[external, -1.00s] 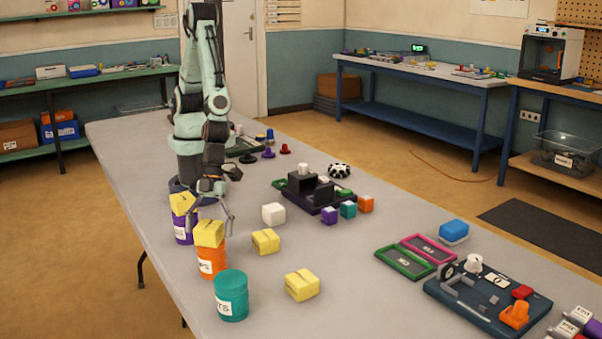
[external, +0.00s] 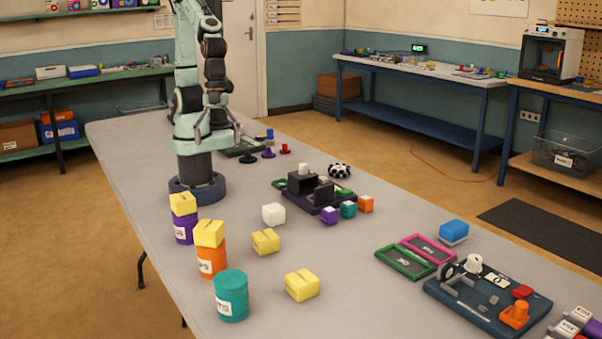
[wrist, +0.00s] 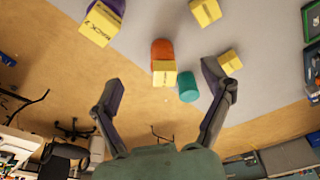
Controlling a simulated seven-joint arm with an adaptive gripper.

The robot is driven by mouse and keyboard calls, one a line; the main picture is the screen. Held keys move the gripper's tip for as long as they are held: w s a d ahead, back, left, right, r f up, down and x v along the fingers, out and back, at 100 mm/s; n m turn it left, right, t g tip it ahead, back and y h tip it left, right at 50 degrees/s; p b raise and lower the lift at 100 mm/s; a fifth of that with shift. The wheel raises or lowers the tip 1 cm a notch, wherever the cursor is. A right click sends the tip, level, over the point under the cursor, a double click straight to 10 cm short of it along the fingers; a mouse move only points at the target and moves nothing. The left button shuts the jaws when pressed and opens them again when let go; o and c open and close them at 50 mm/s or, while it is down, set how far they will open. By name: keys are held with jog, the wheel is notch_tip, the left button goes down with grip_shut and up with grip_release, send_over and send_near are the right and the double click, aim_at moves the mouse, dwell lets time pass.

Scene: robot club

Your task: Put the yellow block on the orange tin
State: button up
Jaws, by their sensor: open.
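The orange tin (external: 212,262) stands upright near the table's left edge with a yellow block (external: 209,233) resting on its top. In the wrist view the same tin (wrist: 162,48) and block (wrist: 164,73) lie ahead, between my fingers but well away from them. A purple tin (external: 184,229) behind it also carries a yellow block (external: 183,203). Two more yellow blocks, one nearer the middle (external: 265,241) and one nearer the front (external: 302,285), lie on the table. My gripper (wrist: 170,80) is open and empty, raised near my base, clear of the tins.
A teal tin (external: 231,296) stands in front of the orange tin with nothing on it. A white block (external: 273,214) sits behind the middle yellow block. A dark tray assembly (external: 315,193) and small coloured blocks lie further right. The table centre is largely clear.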

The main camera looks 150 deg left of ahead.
jog(key=s+a+r+n+g+y, duration=0.1)
jog(key=s+a+n, duration=0.1)
jog(key=s, duration=0.5)
jog(key=s+a+n+g+y, duration=0.1)
jog(key=s+a+n, duration=0.2)
jog(key=s, duration=0.4)
jog(key=shift+s+r+n, duration=0.4)
jog(key=shift+n, duration=0.4)
